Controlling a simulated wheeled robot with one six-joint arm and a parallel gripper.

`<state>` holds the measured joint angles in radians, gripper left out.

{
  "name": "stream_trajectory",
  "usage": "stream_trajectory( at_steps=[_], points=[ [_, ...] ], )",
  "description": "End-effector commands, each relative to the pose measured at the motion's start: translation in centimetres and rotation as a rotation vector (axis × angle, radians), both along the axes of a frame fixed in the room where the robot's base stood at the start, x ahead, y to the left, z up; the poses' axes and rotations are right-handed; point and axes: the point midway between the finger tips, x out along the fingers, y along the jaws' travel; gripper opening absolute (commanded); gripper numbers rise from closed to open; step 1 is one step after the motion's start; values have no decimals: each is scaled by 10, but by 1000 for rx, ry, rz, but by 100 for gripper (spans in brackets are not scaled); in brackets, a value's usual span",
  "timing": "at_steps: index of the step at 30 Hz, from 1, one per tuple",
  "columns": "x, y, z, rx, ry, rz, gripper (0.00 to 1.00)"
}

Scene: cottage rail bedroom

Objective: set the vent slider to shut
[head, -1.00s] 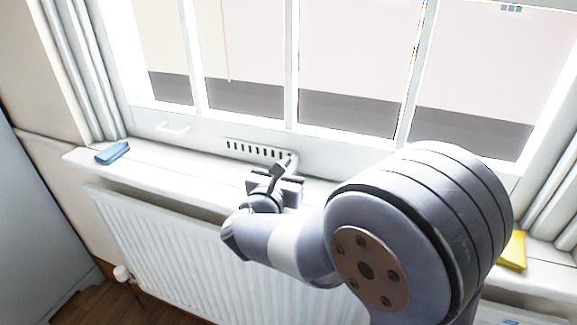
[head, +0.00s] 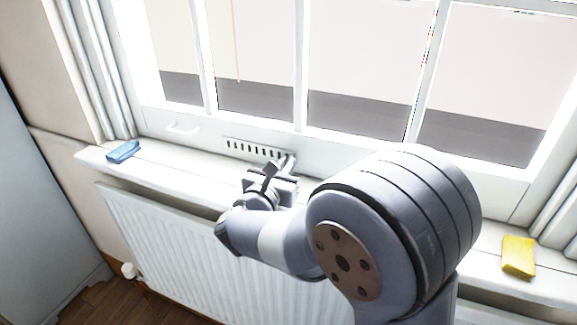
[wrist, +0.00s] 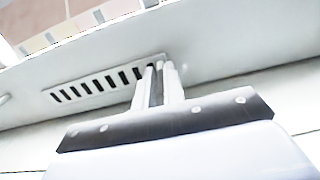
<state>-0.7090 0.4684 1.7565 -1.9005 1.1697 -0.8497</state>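The vent (head: 256,149) is a pale plate with a row of dark slots on the lower window frame. It also shows in the wrist view (wrist: 100,84), with its slots running left from my fingers. My gripper (head: 288,161) is at the vent's right end. In the wrist view my fingers (wrist: 160,68) stand close together with a narrow dark gap, their tips over the right end of the plate. The slider's knob is not clearly visible; my fingers cover that spot. I cannot tell whether they hold it or touch it.
The white sill (head: 185,172) runs below the window, above a ribbed radiator (head: 165,240). A blue cloth-like thing (head: 123,151) lies on the sill at left, a yellow one (head: 518,257) at right. A window handle (head: 183,128) is left of the vent.

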Motion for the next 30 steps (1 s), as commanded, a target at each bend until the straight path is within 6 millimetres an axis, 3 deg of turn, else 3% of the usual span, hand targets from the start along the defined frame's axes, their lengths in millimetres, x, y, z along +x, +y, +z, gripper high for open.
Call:
stream_trajectory(
  at_steps=[7, 17, 30],
  points=[
    [0, 1, 1, 0, -2, 2, 28],
    [-5, 2, 1, 1, -1, 2, 29],
    [-76, 30, 1, 1, -1, 7, 29]
  ],
)
